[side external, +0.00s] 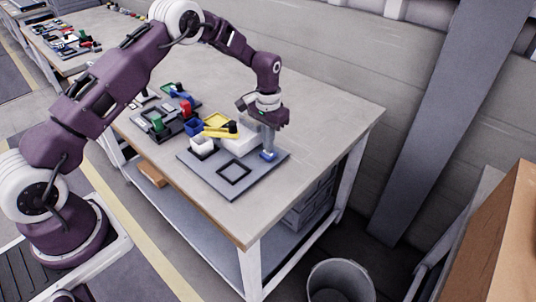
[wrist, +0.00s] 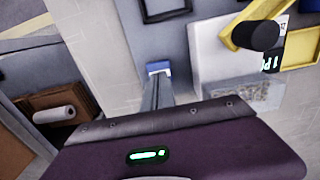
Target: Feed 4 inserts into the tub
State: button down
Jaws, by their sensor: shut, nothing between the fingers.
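My gripper (side external: 268,140) points straight down over the right part of the grey mat (side external: 225,190), with its fingers together. In the wrist view the shut fingers (wrist: 155,92) reach toward a small blue piece (wrist: 158,67). The same blue piece (side external: 268,156) shows right at the fingertips in the side view; I cannot tell whether they touch it. A small open white tub (side external: 202,147) stands at the mat's left back edge. I cannot make out which pieces are the inserts.
A white box (side external: 240,142) with a yellow, black-knobbed part (side external: 222,130) stands between the tub and my gripper. A black square frame (side external: 234,172) lies on the mat. A blue bin (side external: 193,127) and coloured parts stand behind left. The table's front right is bare.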

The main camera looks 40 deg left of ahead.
jog(key=shift+f, duration=0.9)
dwell(0.3)
jog(key=shift+r, duration=3.5)
notch_tip(320, 180, up, 6)
notch_tip(320, 180, down, 11)
jog(key=shift+f, duration=0.1)
